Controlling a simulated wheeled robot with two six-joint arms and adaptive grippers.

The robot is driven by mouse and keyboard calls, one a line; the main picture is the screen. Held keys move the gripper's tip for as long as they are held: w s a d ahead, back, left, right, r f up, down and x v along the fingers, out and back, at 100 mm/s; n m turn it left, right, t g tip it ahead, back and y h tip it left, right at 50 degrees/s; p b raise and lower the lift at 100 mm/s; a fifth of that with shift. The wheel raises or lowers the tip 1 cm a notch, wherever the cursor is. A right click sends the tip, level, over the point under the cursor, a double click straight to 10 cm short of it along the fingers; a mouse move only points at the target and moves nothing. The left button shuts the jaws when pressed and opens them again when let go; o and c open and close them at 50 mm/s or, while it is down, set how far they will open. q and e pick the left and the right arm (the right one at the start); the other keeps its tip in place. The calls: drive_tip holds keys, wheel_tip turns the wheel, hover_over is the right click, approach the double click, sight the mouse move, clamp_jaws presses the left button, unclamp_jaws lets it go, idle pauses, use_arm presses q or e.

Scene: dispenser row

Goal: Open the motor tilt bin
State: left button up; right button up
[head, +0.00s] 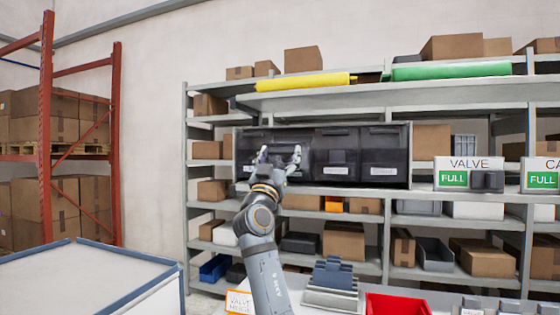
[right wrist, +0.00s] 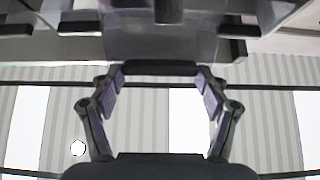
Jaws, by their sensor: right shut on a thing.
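A row of dark, see-through tilt bins (head: 335,150) stands on the middle shelf in the head view. Their white labels are too small to read, so I cannot tell by name which is the motor bin. My right gripper (head: 279,156) is at the front of a bin (head: 291,138) in the left half of the row and hides part of it. In the right wrist view my right gripper (right wrist: 161,82) has its fingers on either side of a dark bar-like handle (right wrist: 160,68) and is shut on it. I cannot tell how far this bin is tilted. My left gripper is out of view.
Signs reading VALVE (head: 475,163) and FULL stand right of the bins. Below are a red bin (head: 397,304), a grey stepped holder (head: 332,280) and an orange-edged card (head: 239,303). Cardboard boxes (head: 344,241) fill the shelves. A white-topped table (head: 85,280) stands at left.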

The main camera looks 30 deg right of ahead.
drive_tip(key=shift+f, duration=0.35)
drive_tip(key=o, duration=1.3)
drive_tip(key=shift+c, duration=0.2)
drive_tip(key=o, duration=0.4)
drive_tip(key=shift+w+d, duration=0.1)
drive_tip(key=shift+r, duration=0.1)
